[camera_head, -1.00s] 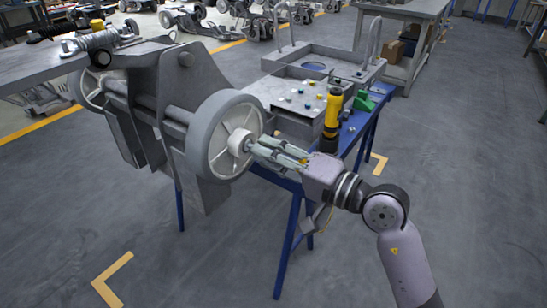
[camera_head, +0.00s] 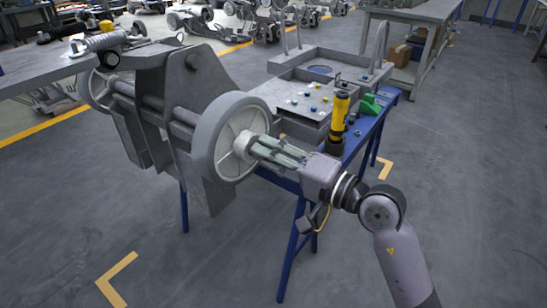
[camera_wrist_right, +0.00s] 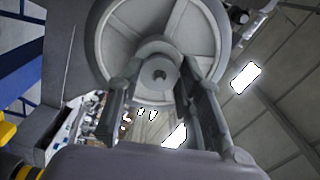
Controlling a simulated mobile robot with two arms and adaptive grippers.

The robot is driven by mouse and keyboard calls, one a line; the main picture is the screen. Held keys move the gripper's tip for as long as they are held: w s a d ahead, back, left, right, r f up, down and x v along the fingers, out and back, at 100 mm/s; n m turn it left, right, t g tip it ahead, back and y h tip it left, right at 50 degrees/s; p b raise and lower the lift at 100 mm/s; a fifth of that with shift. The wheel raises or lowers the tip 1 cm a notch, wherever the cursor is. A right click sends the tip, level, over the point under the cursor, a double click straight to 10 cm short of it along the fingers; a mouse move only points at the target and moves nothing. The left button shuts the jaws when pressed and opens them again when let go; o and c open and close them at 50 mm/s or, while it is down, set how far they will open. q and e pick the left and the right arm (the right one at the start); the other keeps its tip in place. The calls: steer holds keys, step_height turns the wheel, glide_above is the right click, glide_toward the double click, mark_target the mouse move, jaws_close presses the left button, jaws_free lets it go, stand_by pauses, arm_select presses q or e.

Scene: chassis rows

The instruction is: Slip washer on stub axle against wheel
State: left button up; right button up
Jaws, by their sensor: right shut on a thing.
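The grey wheel (camera_head: 206,148) with a pale spoked face is mounted on the side of the grey chassis (camera_head: 150,90). My right gripper (camera_head: 254,146) reaches in from the right, its fingertips at the hub. In the right wrist view the wheel (camera_wrist_right: 107,42) fills the top, and the fingers (camera_wrist_right: 158,80) sit on either side of a grey ring, the washer (camera_wrist_right: 160,50), around the stub axle end (camera_wrist_right: 160,76). The fingers are shut on the washer. Whether it touches the wheel cannot be told. My left gripper is not in view.
A blue-legged table (camera_head: 292,225) stands behind my right gripper, with a grey tray of small coloured parts (camera_head: 305,98), a yellow-and-black tool (camera_head: 339,118) and a green part (camera_head: 371,104). A spring part (camera_head: 103,42) lies on the bench at top left. The floor at right is clear.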

steer(key=shift+w+a, duration=0.3)
steer(key=shift+a, duration=0.15)
steer(key=o, duration=1.3)
steer(key=shift+c, duration=0.2)
steer(key=v, duration=1.2)
